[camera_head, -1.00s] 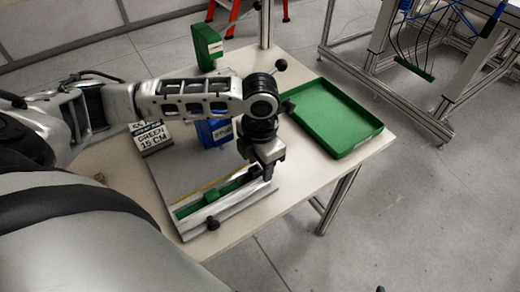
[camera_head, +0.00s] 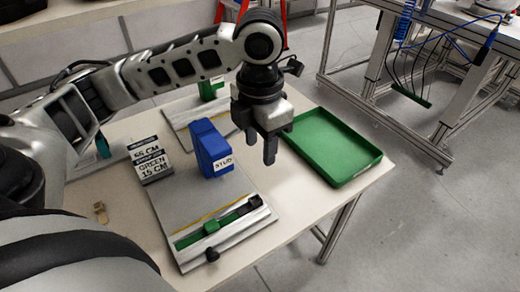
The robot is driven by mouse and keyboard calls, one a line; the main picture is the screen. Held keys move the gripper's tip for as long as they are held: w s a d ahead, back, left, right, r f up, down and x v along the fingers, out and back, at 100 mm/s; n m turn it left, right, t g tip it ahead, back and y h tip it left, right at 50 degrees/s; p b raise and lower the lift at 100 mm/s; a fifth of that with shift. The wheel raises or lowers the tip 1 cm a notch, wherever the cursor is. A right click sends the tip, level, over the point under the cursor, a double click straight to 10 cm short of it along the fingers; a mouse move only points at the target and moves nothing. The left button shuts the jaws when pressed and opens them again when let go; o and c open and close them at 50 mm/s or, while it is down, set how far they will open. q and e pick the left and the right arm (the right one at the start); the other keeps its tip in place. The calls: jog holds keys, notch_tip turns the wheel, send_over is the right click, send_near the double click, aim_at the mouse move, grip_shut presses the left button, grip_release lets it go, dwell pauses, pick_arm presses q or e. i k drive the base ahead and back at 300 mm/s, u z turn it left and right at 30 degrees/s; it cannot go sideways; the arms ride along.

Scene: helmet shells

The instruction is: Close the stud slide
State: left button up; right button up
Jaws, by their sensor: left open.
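A green slide (camera_head: 235,215) lies in a metal rail along the front of a grey plate (camera_head: 185,200). A green block (camera_head: 211,227) stands up from it near the rail's middle, and a black block (camera_head: 254,202) sits at its right end. A blue block labelled STUD (camera_head: 212,148) stands on the plate behind the rail. My left gripper (camera_head: 260,150) is open and empty, pointing down in the air to the right of the blue block, apart from the slide. My right gripper is not in view.
A green tray (camera_head: 375,160) lies on the table's right side. A label card (camera_head: 150,158) stands left of the blue block. A black knob (camera_head: 212,255) sits at the rail's front. Another plate with a green part (camera_head: 210,90) is behind, partly hidden by my arm.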

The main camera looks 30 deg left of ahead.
aim_at(206, 245)
jog(key=k, duration=1)
